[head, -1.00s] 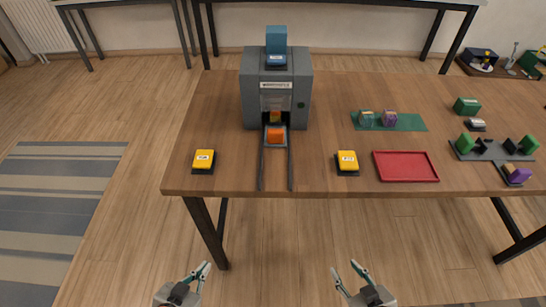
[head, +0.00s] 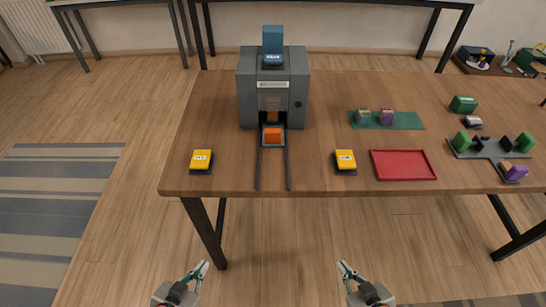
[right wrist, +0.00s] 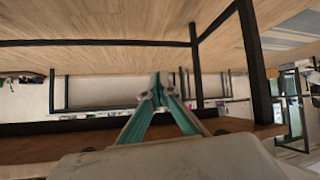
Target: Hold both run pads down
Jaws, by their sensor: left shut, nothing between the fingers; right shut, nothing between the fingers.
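Two yellow run pads on dark bases sit near the table's front edge. The left run pad (head: 202,158) is left of the grey machine (head: 273,88). The right run pad (head: 345,159) is to the machine's right. My left gripper (head: 205,267) is shut and empty, in front of and below the table edge. My right gripper (head: 343,266) is shut and empty, also in front of the table; its closed fingers show in the right wrist view (right wrist: 158,85). Neither gripper touches a pad. An orange block (head: 273,135) sits at the machine's mouth, above two dark rails.
A red tray (head: 403,165) lies right of the right pad. A green mat (head: 400,121) with two small blocks is behind it. A grey fixture (head: 490,149) with green and purple pieces stands at the right. The wooden table's (head: 225,184) front strip near the pads is mostly clear.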

